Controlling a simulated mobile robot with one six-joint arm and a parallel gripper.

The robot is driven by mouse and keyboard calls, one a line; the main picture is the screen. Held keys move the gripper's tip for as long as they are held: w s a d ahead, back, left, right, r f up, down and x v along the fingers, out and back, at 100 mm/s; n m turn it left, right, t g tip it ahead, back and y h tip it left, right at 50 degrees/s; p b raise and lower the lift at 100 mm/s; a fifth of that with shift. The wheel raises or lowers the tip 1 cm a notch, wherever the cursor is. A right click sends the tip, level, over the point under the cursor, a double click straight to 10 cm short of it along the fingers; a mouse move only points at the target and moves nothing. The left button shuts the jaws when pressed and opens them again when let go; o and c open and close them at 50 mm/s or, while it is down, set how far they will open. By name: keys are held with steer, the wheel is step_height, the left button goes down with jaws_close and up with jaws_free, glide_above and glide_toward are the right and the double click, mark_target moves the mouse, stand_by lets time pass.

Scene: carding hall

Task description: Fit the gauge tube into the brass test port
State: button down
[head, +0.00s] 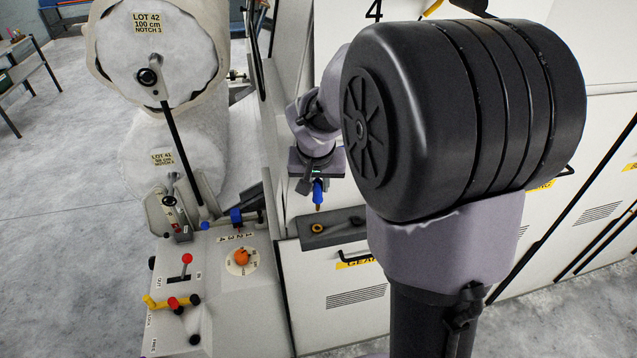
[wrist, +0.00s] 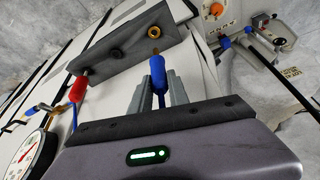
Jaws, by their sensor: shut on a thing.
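My gripper (head: 318,190) is shut on the blue gauge tube (head: 318,188), whose brass-coloured tip points down. In the wrist view the blue tube (wrist: 158,72) stands between the two grey fingers. The brass test port (head: 317,228) is a ring on a dark grey block (head: 338,236), below the tip in the head view. In the wrist view the brass port (wrist: 154,32) lies just beyond the tip, which appears apart from it. A round white gauge (wrist: 30,158) is partly in view at lower left.
A red-sleeved piece (wrist: 78,89) points at the block's other end in the wrist view; I cannot tell whether it touches. A control panel (head: 205,290) with levers and an orange knob (head: 242,257) stands left of the block. Large fibre rolls (head: 160,55) stand behind it.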

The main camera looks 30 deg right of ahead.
mark_target(317, 201)
steer(key=shift+w+a+f+b, duration=0.1)
steer(key=shift+f+b, duration=0.2)
steer(key=shift+f, duration=0.05)
step_height(317, 201, down, 5)
steer(key=b, duration=0.5)
steer(key=shift+f+b, duration=2.3)
steer(key=shift+b, duration=0.5)
stand_by(0.6)
steer(key=c, duration=1.2)
jaws_free()
steer(key=shift+o, duration=0.2)
steer(key=p+v, duration=0.2)
steer(key=v, duration=1.5)
steer(key=shift+r, duration=0.25)
steer(key=shift+f, duration=0.15)
